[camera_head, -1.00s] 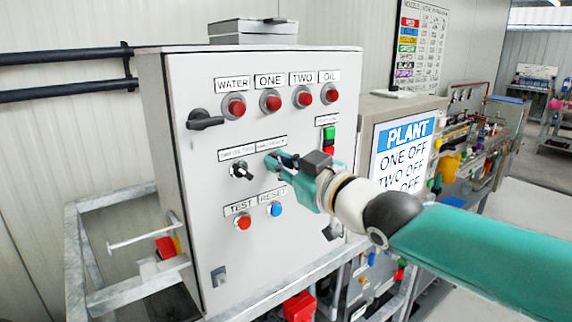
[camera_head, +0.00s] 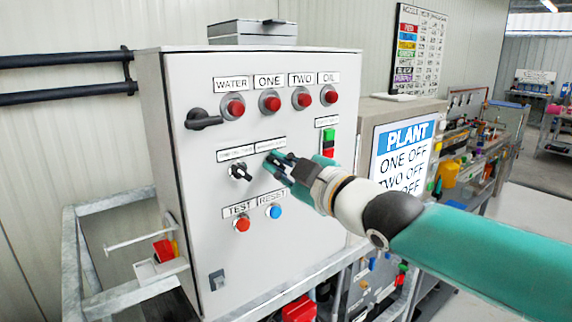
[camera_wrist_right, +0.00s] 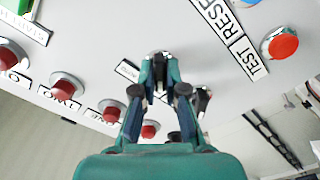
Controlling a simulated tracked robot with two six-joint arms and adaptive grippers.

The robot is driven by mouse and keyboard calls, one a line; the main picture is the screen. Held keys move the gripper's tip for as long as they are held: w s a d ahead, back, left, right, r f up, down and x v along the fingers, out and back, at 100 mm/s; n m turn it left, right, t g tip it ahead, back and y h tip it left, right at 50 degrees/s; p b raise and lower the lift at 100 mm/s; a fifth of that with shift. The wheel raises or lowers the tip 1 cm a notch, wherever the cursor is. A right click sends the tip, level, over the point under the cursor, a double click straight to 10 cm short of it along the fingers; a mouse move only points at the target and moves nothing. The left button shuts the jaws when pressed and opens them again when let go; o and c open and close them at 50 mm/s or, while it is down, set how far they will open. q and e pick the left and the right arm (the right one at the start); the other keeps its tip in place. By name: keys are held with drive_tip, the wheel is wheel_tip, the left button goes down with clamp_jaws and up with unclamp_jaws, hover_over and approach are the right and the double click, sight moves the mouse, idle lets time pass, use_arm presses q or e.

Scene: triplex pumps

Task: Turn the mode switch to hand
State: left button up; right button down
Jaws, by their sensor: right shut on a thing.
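The grey control panel (camera_head: 185,260) faces me. My right gripper (camera_head: 272,163) reaches it from the right, its fingertips at the right-hand rotary switch below a small label (camera_head: 270,145). In the right wrist view the fingers (camera_wrist_right: 160,65) close together on the switch knob against the panel face. The fingers hide most of the knob, so I cannot read its pointing direction. A second black rotary switch (camera_head: 240,172) sits just to the left, clear of the gripper. The small labels are too blurred to read surely. My left gripper is not in view.
Red lamps (camera_head: 235,106) line the panel's top. The orange test button (camera_head: 242,225) and blue reset button (camera_head: 274,211) are close below the gripper. A black handle (camera_head: 203,120) projects at the upper left. Green and red buttons (camera_head: 328,134) sit right of the switch.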

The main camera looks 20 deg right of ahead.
drive_tip(key=c, duration=1.2)
unclamp_jaws()
drive_tip(key=shift+s+d, duration=0.1)
drive_tip(key=v, duration=1.1)
drive_tip(key=shift+s+d, duration=0.1)
drive_tip(key=shift+s, duration=0.3)
drive_tip(key=shift+w+f, duration=0.1)
drive_tip(key=shift+f, duration=0.05)
